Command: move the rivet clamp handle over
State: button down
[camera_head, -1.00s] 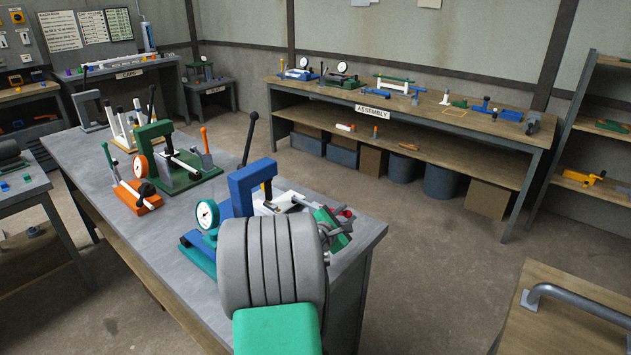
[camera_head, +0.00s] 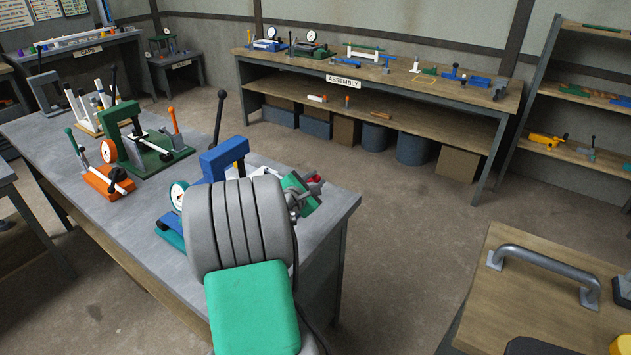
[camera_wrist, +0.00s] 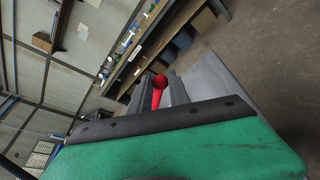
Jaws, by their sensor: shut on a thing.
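A red handle with a round red knob (camera_wrist: 160,81) stands between the fingers of my gripper (camera_wrist: 159,88) in the wrist view. My gripper is shut on it. In the head view my gripper (camera_head: 308,189) is at the right end of the near grey bench, and only a little red shows beside it. My own arm hides most of the clamp's body there. Behind my arm stands a blue frame (camera_head: 224,157) with a white dial gauge (camera_head: 178,195) on its left.
An orange clamp (camera_head: 108,181) and a green press (camera_head: 160,157) stand farther left on the grey bench (camera_head: 65,131). A wooden table with a grey bar handle (camera_head: 545,266) is at the lower right. The floor (camera_head: 405,215) between the benches is clear.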

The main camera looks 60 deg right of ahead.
jog(key=shift+w+r, duration=0.1)
jog(key=shift+w+d+r+p, duration=0.15)
jog(key=shift+w+r+p, duration=0.85)
jog(key=shift+r, duration=0.25)
jog(key=shift+w+d+r+p, duration=0.2)
jog(key=shift+w+r+p, duration=0.45)
jog(key=shift+w+r, duration=0.5)
jog(key=shift+w+f, duration=0.15)
jog(key=shift+w, duration=0.05)
jog(key=shift+w+d+r+p, duration=0.2)
jog(key=shift+w+r, duration=0.1)
jog(key=shift+w, duration=0.45)
jog(key=shift+w+d+r+p, duration=0.1)
jog(key=shift+w+r+p, duration=0.15)
jog(key=shift+w, duration=0.45)
